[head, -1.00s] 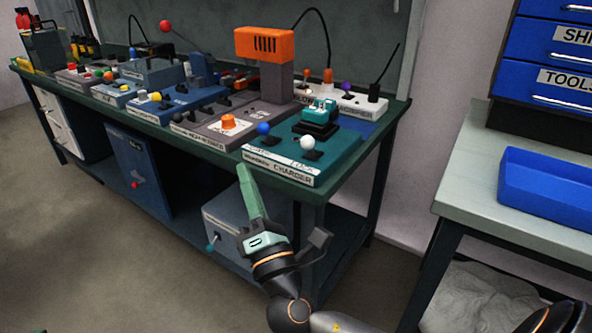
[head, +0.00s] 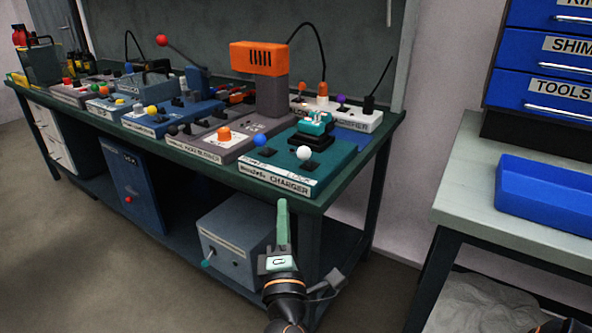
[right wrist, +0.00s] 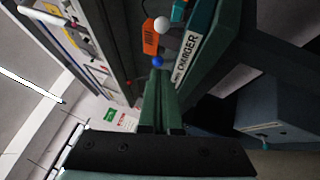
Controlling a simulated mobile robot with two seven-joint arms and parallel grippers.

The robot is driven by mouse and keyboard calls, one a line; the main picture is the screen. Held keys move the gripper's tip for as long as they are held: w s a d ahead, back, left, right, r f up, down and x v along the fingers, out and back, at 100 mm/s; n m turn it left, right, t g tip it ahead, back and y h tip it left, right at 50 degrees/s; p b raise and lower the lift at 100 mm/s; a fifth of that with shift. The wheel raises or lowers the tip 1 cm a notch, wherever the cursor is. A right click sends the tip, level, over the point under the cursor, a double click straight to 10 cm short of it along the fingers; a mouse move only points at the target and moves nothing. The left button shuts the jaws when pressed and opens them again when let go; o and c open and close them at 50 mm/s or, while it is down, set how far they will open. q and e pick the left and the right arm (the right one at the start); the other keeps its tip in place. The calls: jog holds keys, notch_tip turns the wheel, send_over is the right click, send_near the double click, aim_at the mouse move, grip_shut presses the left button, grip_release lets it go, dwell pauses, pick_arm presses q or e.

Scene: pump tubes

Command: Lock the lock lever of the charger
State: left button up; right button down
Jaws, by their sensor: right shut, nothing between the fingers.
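The charger (head: 335,157) is a teal box at the near right corner of the workbench, with "CHARGER" on its front label. On its top are a blue-knobbed lever (head: 259,141) and a white-knobbed lever (head: 304,153); the label above the white one seems to read "LOCK". A teal battery-like block (head: 315,124) sits in a black holder on it. My right gripper (head: 283,203) is shut and empty, pointing up just below and in front of the charger, apart from it. In the right wrist view the white knob (right wrist: 162,24) and blue knob (right wrist: 157,61) show beyond the fingers. My left gripper is out of view.
A grey device with an orange top (head: 258,57) stands left of the charger, and a white power strip (head: 345,115) lies behind it. The green bench edge (head: 215,172) runs along the front. A side table with a blue tray (head: 550,205) is at right.

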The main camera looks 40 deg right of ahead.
aim_at(305, 157)
jog(key=x, duration=0.3)
jog(key=d+x, duration=0.1)
jog(key=x, duration=0.2)
jog(key=s+x, duration=0.1)
jog(key=x, duration=0.2)
jog(key=shift+w+d+r, duration=0.15)
jog(key=shift+d+r, duration=0.05)
jog(key=shift+d, duration=0.1)
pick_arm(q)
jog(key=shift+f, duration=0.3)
pick_arm(e)
jog(key=shift+w+d+r, duration=0.15)
jog(key=shift+d+r, duration=0.1)
jog(key=shift+d, duration=0.45)
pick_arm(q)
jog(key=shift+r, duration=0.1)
pick_arm(e)
jog(key=shift+r, duration=0.2)
jog(key=shift+p, duration=0.3)
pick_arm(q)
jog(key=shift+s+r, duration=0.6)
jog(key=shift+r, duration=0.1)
pick_arm(e)
jog(key=shift+d+g, duration=0.1)
jog(key=shift+g, duration=0.2)
